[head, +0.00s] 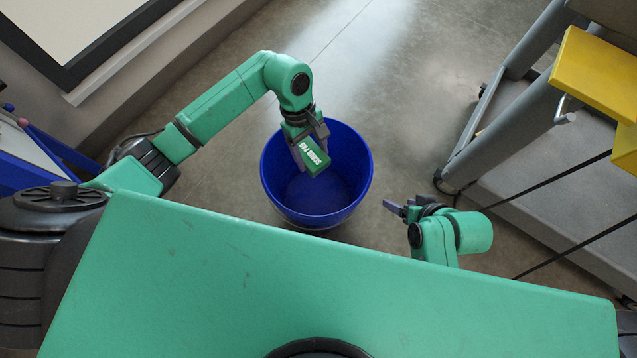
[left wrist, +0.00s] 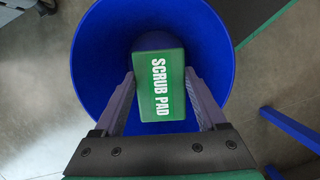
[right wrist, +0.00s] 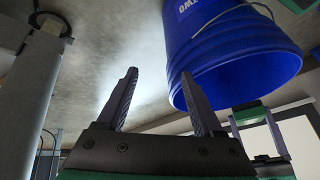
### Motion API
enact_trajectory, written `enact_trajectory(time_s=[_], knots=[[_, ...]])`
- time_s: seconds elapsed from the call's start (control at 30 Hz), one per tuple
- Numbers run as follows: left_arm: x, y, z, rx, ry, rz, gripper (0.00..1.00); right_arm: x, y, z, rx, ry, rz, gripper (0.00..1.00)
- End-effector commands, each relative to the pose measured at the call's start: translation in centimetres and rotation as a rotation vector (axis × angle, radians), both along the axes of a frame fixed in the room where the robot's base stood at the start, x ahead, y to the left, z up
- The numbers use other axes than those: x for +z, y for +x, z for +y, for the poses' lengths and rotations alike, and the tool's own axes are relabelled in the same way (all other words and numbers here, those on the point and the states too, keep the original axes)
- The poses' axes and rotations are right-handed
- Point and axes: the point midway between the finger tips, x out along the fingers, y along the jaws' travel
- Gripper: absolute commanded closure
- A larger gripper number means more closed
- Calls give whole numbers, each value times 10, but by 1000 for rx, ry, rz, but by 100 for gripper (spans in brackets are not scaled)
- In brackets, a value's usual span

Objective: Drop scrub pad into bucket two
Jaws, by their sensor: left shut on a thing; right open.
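The green scrub pad (head: 314,157), lettered "SCRUB PAD", is held between the fingers of my left gripper (head: 306,142). The left wrist view shows the pad (left wrist: 163,86) gripped on both sides, with the bucket's blue interior around it. The blue bucket (head: 345,190) stands upright on the floor. In the head view the pad is over the bucket's opening, near its upper left rim. In the right wrist view the bucket (right wrist: 235,55) bears white lettering, partly cut off, that reads "TWO". My right gripper (head: 396,205) is open and empty, to the right of the bucket.
A grey wheeled cart (head: 570,150) with yellow parts (head: 597,75) stands at the right. A blue frame (head: 25,165) is at the far left. Bare concrete floor (head: 400,80) lies beyond the bucket and between it and the cart.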

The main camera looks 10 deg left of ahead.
Motion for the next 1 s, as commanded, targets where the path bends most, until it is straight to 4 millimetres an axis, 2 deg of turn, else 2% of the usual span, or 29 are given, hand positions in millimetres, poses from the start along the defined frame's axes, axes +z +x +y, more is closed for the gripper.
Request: enact_trajectory(time_s=[0.27, 0.3, 0.33, 0.37, 0.67, 0.77, 1.0], knots=[[-1, 0, 0, -1, 1, -1, 71, -1, 2, 3, 1, 9, -13, 32], [-1, 0, 0, -1, 1, -1, 19, -1, 2, 3, 1, 9, -13, 32], [-1, 0, 0, -1, 1, -1, 7, -1, 2, 3, 1, 9, -13, 32], [-1, 0, 0, -1, 1, -1, 0, -1, 2, 3, 1, 9, -13, 32], [5, 2, 1, -1, 0, -2, 0, 0, 0, 1, 1, 2, -4, 32], [22, 5, 6, 0, 3, -5, 0, 9, -3, -8, -4, -25, 33, 32], [91, 17, 21, -1, 3, -6, 0, 36, -26, -40, -31, -120, 191, 32]])
